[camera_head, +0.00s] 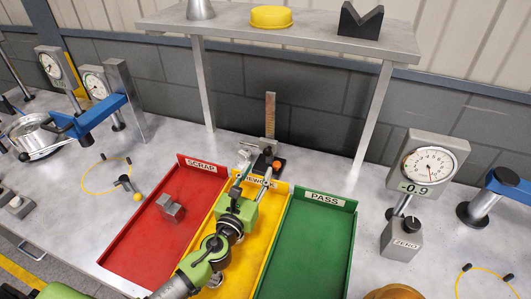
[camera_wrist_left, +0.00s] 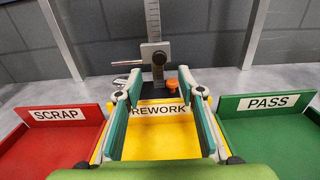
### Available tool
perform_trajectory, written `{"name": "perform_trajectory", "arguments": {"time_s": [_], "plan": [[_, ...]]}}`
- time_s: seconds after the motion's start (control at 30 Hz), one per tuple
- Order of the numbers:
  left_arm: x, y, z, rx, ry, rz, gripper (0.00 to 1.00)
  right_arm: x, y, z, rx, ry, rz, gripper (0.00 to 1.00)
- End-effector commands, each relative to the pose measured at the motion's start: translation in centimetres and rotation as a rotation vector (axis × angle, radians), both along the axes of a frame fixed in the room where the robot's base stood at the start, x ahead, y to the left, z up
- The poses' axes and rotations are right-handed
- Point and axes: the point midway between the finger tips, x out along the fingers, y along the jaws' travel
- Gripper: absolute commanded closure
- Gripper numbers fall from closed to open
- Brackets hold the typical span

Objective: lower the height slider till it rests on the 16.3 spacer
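The height gauge stands behind the yellow tray, with an upright metal scale (camera_head: 270,112) on a dark base. Its slider (camera_wrist_left: 154,54) is a grey block with a dark round knob and a rod sticking out to the left, low on the scale. My left gripper (camera_head: 252,181) is over the back of the yellow tray, in front of the gauge. Its fingers (camera_wrist_left: 160,88) are wide apart and empty.
A red SCRAP tray (camera_head: 137,240) holding a grey metal block (camera_head: 170,207) is left of the yellow REWORK tray (camera_head: 281,215). A green PASS tray (camera_head: 310,245) is right. A shelf (camera_head: 335,35) spans behind; a dial gauge (camera_head: 429,165) reading -0.9 stands right.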

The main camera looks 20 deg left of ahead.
Motion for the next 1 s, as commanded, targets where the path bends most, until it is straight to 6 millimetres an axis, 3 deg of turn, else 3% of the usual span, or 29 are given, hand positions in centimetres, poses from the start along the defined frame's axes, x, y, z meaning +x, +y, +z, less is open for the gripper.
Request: {"name": "perform_trajectory", "arguments": {"time_s": [0.2, 0.4, 0.8, 0.93, 1.0], "plan": [[4.7, -0.1, 0.1, -0.001, -0.001, 0.002, 0.64, 0.0, 0.0, 0.6, 0.000, 0.000, 0.000, 0.49], [7.2, -0.2, 0.0, -0.002, -0.001, 0.002, 0.64, 0.2, -0.1, 0.5, -0.001, -0.002, 0.001, 0.49], [7.9, -0.2, 0.0, -0.003, 0.001, 0.001, 0.64, 0.4, -0.2, 0.6, -0.002, -0.005, 0.001, 0.49], [7.9, -0.2, 0.0, -0.003, 0.001, 0.001, 0.96, 0.4, -0.2, 0.6, -0.002, -0.006, 0.001, 0.49], [7.9, -0.2, 0.0, -0.003, 0.001, 0.001, 1.00, 0.5, -0.2, 0.6, -0.002, -0.006, 0.001, 0.49]]}}
